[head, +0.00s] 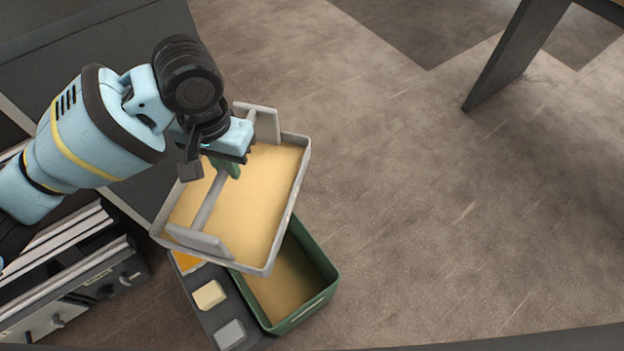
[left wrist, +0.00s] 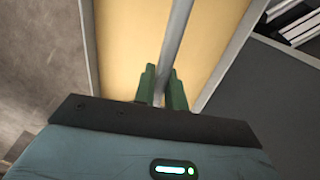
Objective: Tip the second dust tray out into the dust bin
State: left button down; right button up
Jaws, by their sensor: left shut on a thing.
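The dust tray (head: 287,221) is a shallow grey tray with a layer of tan dust and a grey handle bar across it. It hangs in the air in the head view, over the dust bin. My left gripper (head: 226,168) is shut on the handle bar. The left wrist view shows its green fingers (left wrist: 163,88) on either side of the bar, with the tan dust (left wrist: 130,40) beyond. The dust bin (head: 332,275) is a green open box with tan dust inside. The tray hides its far left part. My right gripper is not in view.
A dark block with a pale pad (head: 209,295) and a grey pad (head: 229,333) stands left of the bin. A dark machine with rails (head: 75,265) is at the lower left. A dark leg (head: 515,55) stands at the upper right. The floor between is clear.

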aim_at(280, 181)
pick_arm(q)
jog(key=w+d+f+m, duration=0.1)
jog(key=d+f, duration=0.1)
jog(key=w+d+f+m, duration=0.1)
jog(key=d+f, duration=0.1)
jog(key=d, duration=0.1)
jog(key=w+d+f+m+p, duration=0.1)
jog(key=d+f, duration=0.1)
jog(key=shift+w+d, duration=0.15)
jog(key=shift+d, duration=0.25)
jog(key=d+f+m, duration=0.4)
jog(key=d+f, duration=0.2)
jog(key=d, duration=0.1)
jog(key=shift+f+m+p, duration=0.15)
jog(key=shift+m+p, duration=0.25)
jog(key=shift+p, duration=0.05)
